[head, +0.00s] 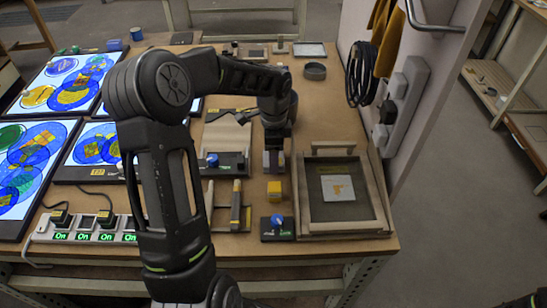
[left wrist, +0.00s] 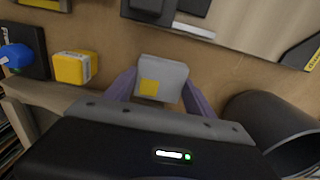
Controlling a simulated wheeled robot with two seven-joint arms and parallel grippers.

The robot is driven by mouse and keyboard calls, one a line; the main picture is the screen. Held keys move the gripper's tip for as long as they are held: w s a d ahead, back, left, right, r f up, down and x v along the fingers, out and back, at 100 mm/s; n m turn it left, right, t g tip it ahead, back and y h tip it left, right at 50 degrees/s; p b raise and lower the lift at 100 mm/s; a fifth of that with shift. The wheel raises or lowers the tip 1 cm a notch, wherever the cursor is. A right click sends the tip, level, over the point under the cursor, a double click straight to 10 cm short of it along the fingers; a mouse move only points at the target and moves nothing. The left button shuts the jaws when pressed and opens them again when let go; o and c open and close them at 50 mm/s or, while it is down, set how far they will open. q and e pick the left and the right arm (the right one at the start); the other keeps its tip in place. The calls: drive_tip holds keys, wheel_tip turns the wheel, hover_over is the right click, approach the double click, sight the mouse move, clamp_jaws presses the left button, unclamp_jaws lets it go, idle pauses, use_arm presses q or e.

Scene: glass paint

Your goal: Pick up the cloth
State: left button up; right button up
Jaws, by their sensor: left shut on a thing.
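My left gripper (head: 274,165) is low over the middle of the bench. In the left wrist view, its purple fingers (left wrist: 158,88) are shut on a small grey pad (left wrist: 173,72) with a yellow square, held just above or at the bench top; I cannot tell which. The pad looks like a folded cloth, but its material is unclear. In the head view the pad is mostly hidden by the gripper. A yellow fabric (head: 386,38) hangs at the wall on the right, clear of the gripper.
A yellow block (head: 274,190) and a blue-knobbed device (head: 277,222) are close to the gripper on the near side. A framed tray (head: 324,215) stands to the right. A dark round dish (head: 315,71) is farther back. Lit panels (head: 35,160) fill the left.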

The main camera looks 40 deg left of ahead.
use_arm(q)
wheel_tip(320, 180, up, 10)
drive_tip(key=b, duration=0.1)
idle(0.4)
drive_tip(key=o, duration=0.8)
drive_tip(key=c, duration=0.6)
